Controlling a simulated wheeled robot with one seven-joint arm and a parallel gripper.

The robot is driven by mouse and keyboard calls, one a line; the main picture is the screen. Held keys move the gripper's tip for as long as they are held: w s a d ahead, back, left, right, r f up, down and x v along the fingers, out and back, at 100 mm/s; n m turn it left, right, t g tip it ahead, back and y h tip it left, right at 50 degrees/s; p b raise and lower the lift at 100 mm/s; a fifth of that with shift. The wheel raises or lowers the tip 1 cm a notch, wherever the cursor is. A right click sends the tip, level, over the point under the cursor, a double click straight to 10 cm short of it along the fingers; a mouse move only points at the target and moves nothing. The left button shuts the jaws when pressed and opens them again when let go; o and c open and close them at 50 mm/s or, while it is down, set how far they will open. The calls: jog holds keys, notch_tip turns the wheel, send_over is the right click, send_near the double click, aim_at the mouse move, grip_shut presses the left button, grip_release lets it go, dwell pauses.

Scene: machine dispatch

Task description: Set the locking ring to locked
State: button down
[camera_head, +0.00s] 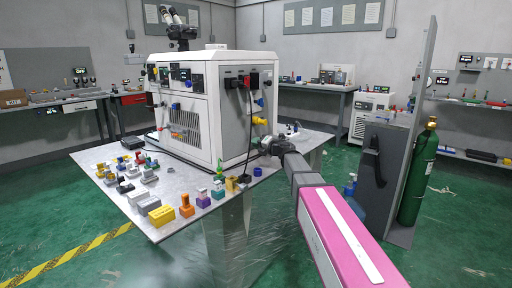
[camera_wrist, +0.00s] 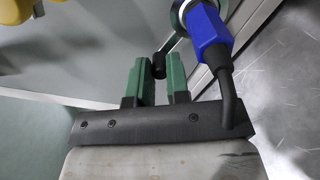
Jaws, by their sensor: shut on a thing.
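The fingers of my gripper (camera_wrist: 156,75) are green in the wrist view, closed around a small dark round part (camera_wrist: 158,66) at their tips. I cannot tell whether this part is the locking ring or its lever. Just right of it, a blue plug (camera_wrist: 208,32) with a black cable sits in a grey round collar (camera_wrist: 179,14) on the machine's panel. In the head view, my gripper (camera_head: 266,143) is at the low right side of the white machine (camera_head: 232,115), and its fingertips are too small to make out. No lock marking is readable.
Yellow connectors (camera_head: 260,121) stick out of the panel just above my gripper, and a black cable hangs nearby. The metal table (camera_head: 165,172) holds several small coloured parts along its front. A grey upright panel (camera_head: 388,175) and a green gas cylinder (camera_head: 418,180) stand at right.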

jog(key=m, duration=0.1)
jog(key=r+m, duration=0.1)
jog(key=m, duration=0.1)
jog(key=shift+w+d+r+m, duration=0.3)
jog(key=shift+w+r+m, duration=0.05)
jog(key=shift+m, duration=0.05)
jog(key=m, duration=0.1)
jog(key=w+r+m, duration=0.1)
jog(key=m, duration=0.1)
jog(key=shift+d+m, duration=0.3)
jog(key=shift+d, duration=0.1)
jog(key=m, duration=0.1)
jog(key=w+d+m, duration=0.1)
jog(key=m, duration=0.1)
jog(key=shift+w+r+m, duration=0.1)
jog(key=shift+r+m, duration=0.2)
jog(key=shift+r, duration=0.1)
jog(key=shift+w+d+r+m, duration=0.1)
jog(key=shift+w+d+m, duration=0.15)
jog(key=shift+m, duration=0.6)
jog(key=shift+w+d+m, duration=0.15)
jog(key=shift+w+m, duration=0.2)
jog(key=shift+m, duration=0.5)
jog(key=c, duration=1.1)
grip_release()
jog(key=shift+d, duration=0.1)
